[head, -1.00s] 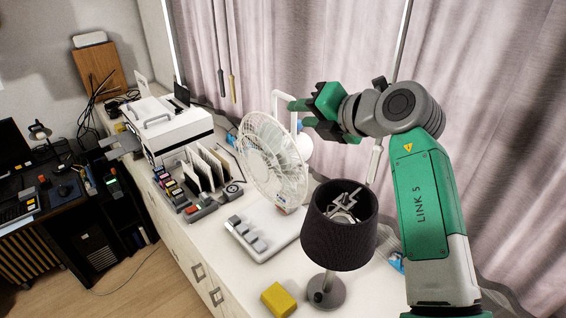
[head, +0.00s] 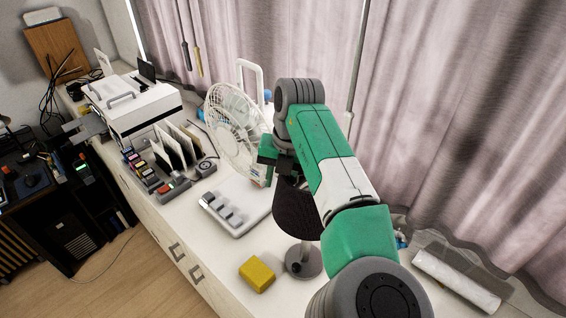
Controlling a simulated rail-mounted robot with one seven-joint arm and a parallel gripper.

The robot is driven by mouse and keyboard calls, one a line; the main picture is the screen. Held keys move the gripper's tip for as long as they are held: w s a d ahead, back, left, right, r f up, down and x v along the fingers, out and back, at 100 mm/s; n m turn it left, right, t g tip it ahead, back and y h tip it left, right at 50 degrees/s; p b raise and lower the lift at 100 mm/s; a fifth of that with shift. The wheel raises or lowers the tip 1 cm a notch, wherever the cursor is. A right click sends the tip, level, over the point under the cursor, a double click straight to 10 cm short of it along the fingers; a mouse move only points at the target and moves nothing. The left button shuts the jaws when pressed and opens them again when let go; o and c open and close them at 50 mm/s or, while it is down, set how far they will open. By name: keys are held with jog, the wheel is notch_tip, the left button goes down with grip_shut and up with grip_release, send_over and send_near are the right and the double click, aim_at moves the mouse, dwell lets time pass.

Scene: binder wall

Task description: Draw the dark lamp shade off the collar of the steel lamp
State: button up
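The dark lamp shade (head: 294,215) stands in the head view on the steel lamp, whose round grey base (head: 304,262) rests on the white counter. My arm covers the shade's top and right side, so the collar is hidden. My gripper (head: 268,157) is at the shade's upper left, between it and the fan. Only a green part of it shows beside the wrist. Whether it touches the shade, and how its fingers stand, cannot be seen.
A white fan (head: 232,125) stands just behind my gripper. A white switch panel (head: 232,207) lies left of the lamp and a yellow block (head: 257,274) in front. A clear-wrapped roll (head: 455,280) lies at the right by the curtain (head: 440,130).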

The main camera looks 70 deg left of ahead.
jog(key=shift+f, duration=0.4)
grip_shut()
jog(key=c, duration=0.7)
grip_release()
jog(key=shift+r, duration=0.15)
grip_shut()
jog(key=shift+r+p, duration=1.75)
jog(key=shift+r, duration=0.65)
notch_tip(320, 180, up, 13)
jog(key=p, duration=0.8)
